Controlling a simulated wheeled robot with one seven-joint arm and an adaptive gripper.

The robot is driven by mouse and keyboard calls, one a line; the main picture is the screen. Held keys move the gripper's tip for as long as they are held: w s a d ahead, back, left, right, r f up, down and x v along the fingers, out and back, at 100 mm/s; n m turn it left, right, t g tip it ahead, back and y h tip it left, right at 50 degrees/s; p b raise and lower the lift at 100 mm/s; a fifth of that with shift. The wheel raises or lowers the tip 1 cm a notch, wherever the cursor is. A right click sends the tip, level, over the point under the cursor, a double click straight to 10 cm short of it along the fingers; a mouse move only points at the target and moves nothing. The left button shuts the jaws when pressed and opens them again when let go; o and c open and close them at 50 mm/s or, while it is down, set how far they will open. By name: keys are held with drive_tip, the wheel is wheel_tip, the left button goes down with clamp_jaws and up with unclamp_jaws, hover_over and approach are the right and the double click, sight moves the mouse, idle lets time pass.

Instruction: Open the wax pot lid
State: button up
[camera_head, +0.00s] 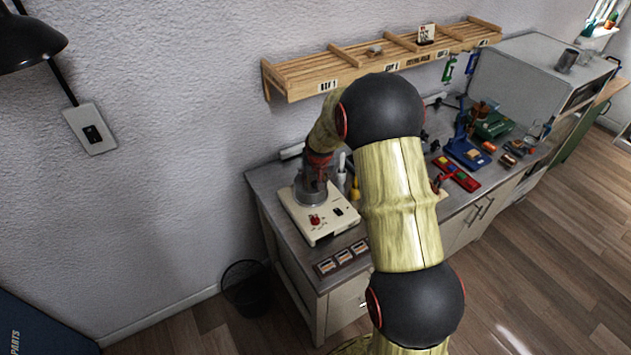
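What looks like the wax pot (311,193) is a dark grey cylinder on a cream base unit (318,229) with a red knob, at the left end of the workbench. My gripper (315,177) is directly over the pot, pointing down, and overlaps its top in this view. The lid cannot be made out apart from the gripper and the pot's upper part. The fingers are small and dark here, so I cannot tell whether they are open, shut or touching the lid. My arm covers the middle of the bench.
A slatted wooden shelf (350,66) hangs on the wall above the bench. Small labelled items (342,257) lie at the bench's front left. A red tray (456,173) and a blue tool (467,152) stand right of my arm. A black wire bin (246,289) is on the floor.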

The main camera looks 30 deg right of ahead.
drive_tip(key=shift+w+f, duration=0.1)
drive_tip(key=shift+f, duration=0.2)
drive_tip(key=shift+c, duration=0.5)
clamp_jaws()
